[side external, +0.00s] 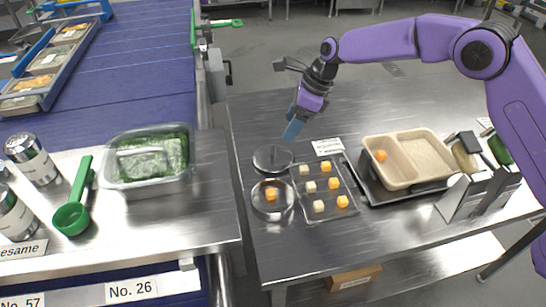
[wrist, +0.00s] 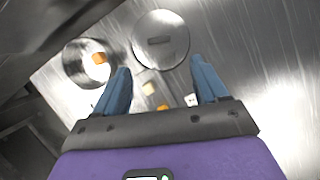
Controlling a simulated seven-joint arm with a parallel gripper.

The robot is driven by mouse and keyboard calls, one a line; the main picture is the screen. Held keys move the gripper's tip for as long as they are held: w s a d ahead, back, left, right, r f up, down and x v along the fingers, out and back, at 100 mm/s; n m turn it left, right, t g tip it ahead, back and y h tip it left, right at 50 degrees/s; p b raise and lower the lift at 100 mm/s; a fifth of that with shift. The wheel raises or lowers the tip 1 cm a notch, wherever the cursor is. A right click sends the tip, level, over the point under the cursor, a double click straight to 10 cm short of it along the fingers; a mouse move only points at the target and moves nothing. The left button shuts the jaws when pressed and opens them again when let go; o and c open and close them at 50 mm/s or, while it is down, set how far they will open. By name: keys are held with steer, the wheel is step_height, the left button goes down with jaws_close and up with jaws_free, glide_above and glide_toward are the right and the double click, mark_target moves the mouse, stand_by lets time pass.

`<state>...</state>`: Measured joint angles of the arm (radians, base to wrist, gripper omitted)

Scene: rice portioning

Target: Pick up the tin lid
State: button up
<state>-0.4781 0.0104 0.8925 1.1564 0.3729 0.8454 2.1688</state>
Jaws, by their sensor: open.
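The tin lid (side external: 273,157) is a round grey metal disc with a dark bar handle on top. It lies flat on the steel table just behind the open round tin (side external: 258,204), which holds an orange cube (side external: 271,194). In the wrist view the lid (wrist: 160,38) lies beyond my fingertips, with the tin (wrist: 73,68) to its left. My gripper (side external: 291,130) points down, open and empty, with its blue fingers above and a little to the right of the lid. The wrist view shows the two fingers (wrist: 160,80) spread apart, not touching the lid.
A clear tray (side external: 328,217) with several white and orange cubes sits right of the tin. A beige two-compartment container (side external: 390,170) stands on a dark tray farther right. A gap separates this table from the left counter (side external: 215,215).

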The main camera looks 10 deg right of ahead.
mark_target(273, 150)
steer(key=x, duration=0.9)
steer(key=shift+a+f, duration=0.3)
steer(key=shift+a, duration=0.1)
steer(key=c, duration=1.2)
steer(key=shift+o, duration=0.2)
steer(key=shift+w, duration=0.1)
